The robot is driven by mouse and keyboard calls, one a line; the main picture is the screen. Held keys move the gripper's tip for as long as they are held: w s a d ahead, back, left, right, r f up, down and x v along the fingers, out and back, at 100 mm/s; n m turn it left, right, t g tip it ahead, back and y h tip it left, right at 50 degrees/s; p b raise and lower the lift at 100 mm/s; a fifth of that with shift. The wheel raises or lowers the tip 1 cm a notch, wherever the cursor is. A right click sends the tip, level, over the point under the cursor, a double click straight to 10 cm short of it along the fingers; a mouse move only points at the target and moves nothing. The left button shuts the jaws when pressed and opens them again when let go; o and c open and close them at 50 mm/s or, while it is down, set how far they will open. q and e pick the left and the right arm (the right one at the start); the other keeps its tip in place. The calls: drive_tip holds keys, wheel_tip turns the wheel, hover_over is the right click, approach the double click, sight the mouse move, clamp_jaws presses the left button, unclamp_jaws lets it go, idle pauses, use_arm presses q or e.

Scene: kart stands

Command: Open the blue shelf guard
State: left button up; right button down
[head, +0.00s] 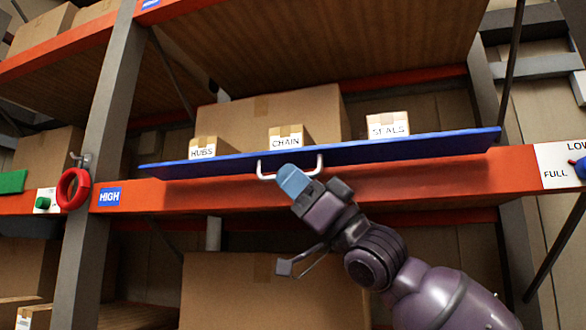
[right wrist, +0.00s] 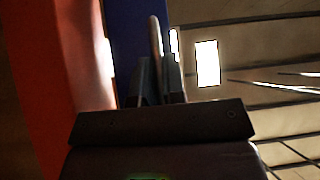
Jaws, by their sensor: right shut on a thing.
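The blue shelf guard (head: 400,148) is a long board along the front edge of the orange shelf beam, below three labelled boxes. A pale U-shaped handle (head: 319,165) sticks out from its middle. My right gripper (head: 293,180) is at this handle, its blue fingertip covering part of it. In the right wrist view my right gripper (right wrist: 157,82) has its two fingers close together on either side of the handle bar (right wrist: 155,38), with the blue guard (right wrist: 130,25) behind. My left gripper is in neither view.
Boxes marked HUBS (head: 203,148), CHAIN (head: 290,136) and SEALS (head: 388,125) stand behind the guard. A grey post (head: 95,130) with a red ring (head: 73,188) is at left. A LOW/FULL panel (head: 558,165) is at right. A large carton (head: 230,290) sits below.

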drive_tip(key=shift+w+f+n+g, duration=0.1)
drive_tip(key=shift+f+n+g, duration=0.05)
drive_tip(key=shift+n+g, duration=0.7)
drive_tip(key=shift+w+f+n+g, duration=0.1)
drive_tip(key=shift+n+g, duration=0.65)
drive_tip(key=shift+g, duration=0.1)
drive_tip(key=shift+d, duration=0.1)
drive_tip(key=c, duration=1.2)
unclamp_jaws()
drive_tip(key=shift+f, duration=0.1)
drive_tip(key=w+b+v, duration=0.1)
drive_tip(key=v, duration=0.9)
drive_tip(key=shift+s+d+f+b, duration=0.15)
drive_tip(key=shift+s+f+b, duration=0.2)
drive_tip(key=shift+s+b, duration=0.1)
